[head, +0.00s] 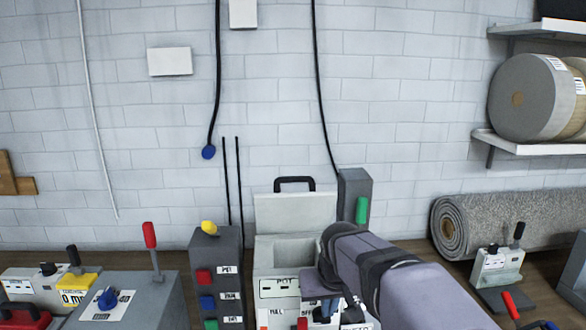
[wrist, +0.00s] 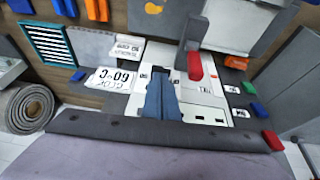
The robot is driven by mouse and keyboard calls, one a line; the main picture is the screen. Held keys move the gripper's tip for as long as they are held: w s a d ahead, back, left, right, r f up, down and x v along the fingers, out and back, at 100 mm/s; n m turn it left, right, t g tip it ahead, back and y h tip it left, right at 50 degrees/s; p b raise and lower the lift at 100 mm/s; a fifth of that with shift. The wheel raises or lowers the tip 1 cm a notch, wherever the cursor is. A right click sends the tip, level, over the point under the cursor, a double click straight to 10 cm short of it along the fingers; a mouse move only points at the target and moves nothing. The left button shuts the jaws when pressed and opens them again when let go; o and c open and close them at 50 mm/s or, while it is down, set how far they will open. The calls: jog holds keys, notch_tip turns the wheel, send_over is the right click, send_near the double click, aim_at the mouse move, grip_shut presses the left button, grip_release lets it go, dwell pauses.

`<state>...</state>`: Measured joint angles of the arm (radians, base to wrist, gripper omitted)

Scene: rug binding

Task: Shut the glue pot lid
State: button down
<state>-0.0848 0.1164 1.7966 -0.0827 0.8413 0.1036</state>
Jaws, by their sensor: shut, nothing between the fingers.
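The glue pot is a pale box (head: 272,290) at the lower middle of the head view, with an open well in its top. Its lid (head: 295,213) stands upright at the back of the well, with a black handle (head: 294,182) on its upper edge. My gripper (wrist: 161,82) shows in the wrist view as two blue fingers pressed together, with nothing between them. In the head view my arm comes in from the lower right and its wrist covers the box's right front. The fingertips are hard to make out there. The gripper is apart from the lid.
A grey post with a green handle (head: 362,209) stands right of the lid. Left is a dark control box with a yellow knob (head: 209,228), then a red lever (head: 150,236). A grey rug roll (head: 500,222) lies at right.

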jog(key=w+a+r+t+p, duration=0.2)
jog(key=w+r, duration=0.3)
jog(key=r, duration=0.5)
jog(key=w+a+r+t+p, duration=0.2)
jog(key=w+r, duration=0.4)
jog(key=r, duration=0.5)
jog(key=w+a+r+t+p, duration=0.1)
jog(key=w+a+r+t, duration=0.1)
jog(key=w+r, duration=0.4)
notch_tip(320, 180, up, 5)
jog(key=shift+r+p, duration=0.2)
jog(key=shift+p, duration=0.2)
jog(key=shift+w, duration=0.15)
jog(key=p, duration=0.6)
send_over(293, 178)
jog(key=w, duration=0.4)
notch_tip(293, 178, down, 6)
jog(key=s+b, duration=0.1)
jog(key=s+f+b, duration=0.1)
jog(key=shift+s, duration=0.3)
jog(key=shift+s+f, duration=0.5)
jog(key=shift+s, duration=0.2)
